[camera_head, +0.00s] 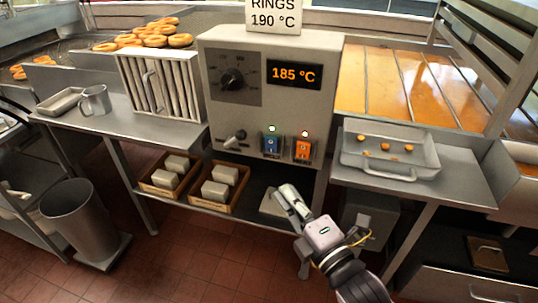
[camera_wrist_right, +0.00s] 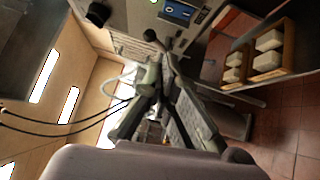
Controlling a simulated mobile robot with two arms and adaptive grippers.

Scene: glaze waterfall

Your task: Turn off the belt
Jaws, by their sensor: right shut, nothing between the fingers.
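The control box (camera_head: 222,112) has a blue switch (camera_head: 271,145) with a green lit lamp above it and, to its right, an orange switch (camera_head: 303,149) with a red lit lamp. The switch labels are too small to read. The blue switch also shows at the top of the right wrist view (camera_wrist_right: 178,13). My right gripper (camera_head: 287,194) is shut and empty, below the two switches and apart from them in the head view. It also shows in the right wrist view (camera_wrist_right: 160,52). My left gripper is not in view.
A tray (camera_head: 354,158) with several small rings stands right. Wooden crates (camera_head: 218,206) with pale blocks sit on the lower shelf. Rings (camera_head: 155,35) are piled back left.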

